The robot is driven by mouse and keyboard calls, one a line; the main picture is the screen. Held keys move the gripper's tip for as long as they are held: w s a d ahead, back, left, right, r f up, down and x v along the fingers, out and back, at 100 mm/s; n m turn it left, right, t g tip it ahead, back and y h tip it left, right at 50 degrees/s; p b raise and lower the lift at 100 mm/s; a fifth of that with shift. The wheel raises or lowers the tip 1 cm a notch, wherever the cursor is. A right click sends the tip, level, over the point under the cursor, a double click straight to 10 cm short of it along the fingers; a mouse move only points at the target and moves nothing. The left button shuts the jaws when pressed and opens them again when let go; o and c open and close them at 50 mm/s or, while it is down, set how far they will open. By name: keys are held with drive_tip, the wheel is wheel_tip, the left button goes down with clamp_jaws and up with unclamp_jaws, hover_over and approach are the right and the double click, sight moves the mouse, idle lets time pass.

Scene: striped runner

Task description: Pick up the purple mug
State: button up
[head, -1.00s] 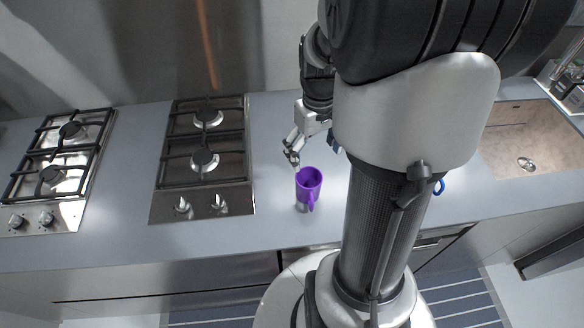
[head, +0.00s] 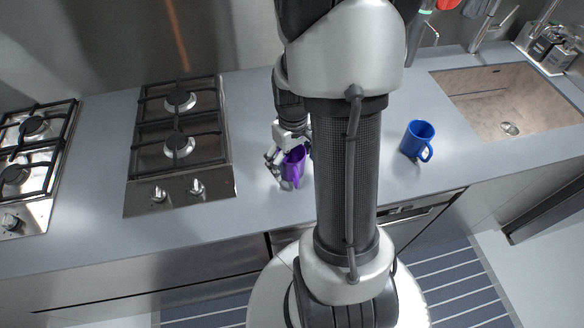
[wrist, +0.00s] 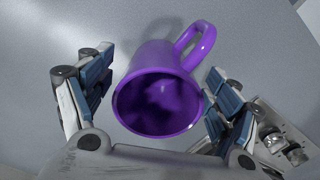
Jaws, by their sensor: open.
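The purple mug (head: 293,166) stands on the grey counter, right of the near cooktop, partly covered by my gripper and arm in the head view. In the wrist view the purple mug (wrist: 160,92) lies between my two fingers, its open mouth toward the camera and its handle pointing up and right. My gripper (wrist: 155,95) is open, with one finger on each side of the mug. The right finger is close to the mug wall; a gap shows at the left finger. In the head view my gripper (head: 283,155) is at the mug's upper left side.
A blue mug (head: 418,140) stands on the counter right of my arm. A cooktop (head: 180,150) lies to the left, another (head: 35,150) further left. A sink (head: 500,100) is at the right. The counter's front edge is near the purple mug.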

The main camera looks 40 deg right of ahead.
drive_tip(key=shift+f, duration=0.95)
drive_tip(key=shift+r, duration=0.1)
drive_tip(key=c, duration=1.4)
